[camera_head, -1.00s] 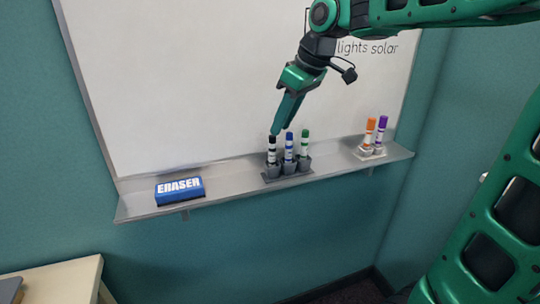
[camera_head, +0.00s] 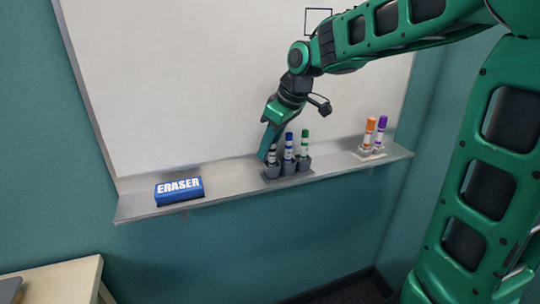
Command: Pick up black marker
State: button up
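The black marker (camera_head: 273,157) stands upright in the leftmost cup of a grey holder (camera_head: 287,174) on the whiteboard ledge. Its white body with dark bands shows just right of the fingertips, and its black cap is hidden by my gripper. My gripper (camera_head: 265,152) points down at the marker, with its fingers overlapping the marker's upper part in the picture. The fingers are seen from the side, so the gap between them does not show, and I cannot tell whether they touch the marker.
A blue marker (camera_head: 288,147) and a green marker (camera_head: 305,143) stand close by in the same holder. Orange (camera_head: 369,132) and purple (camera_head: 381,131) markers stand in another holder to the right. A blue eraser (camera_head: 179,190) lies on the ledge (camera_head: 230,174) at left.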

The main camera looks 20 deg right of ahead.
jog(key=shift+w+a+f, duration=0.1)
jog(key=shift+f, duration=0.3)
grip_shut()
jog(key=shift+r, duration=0.15)
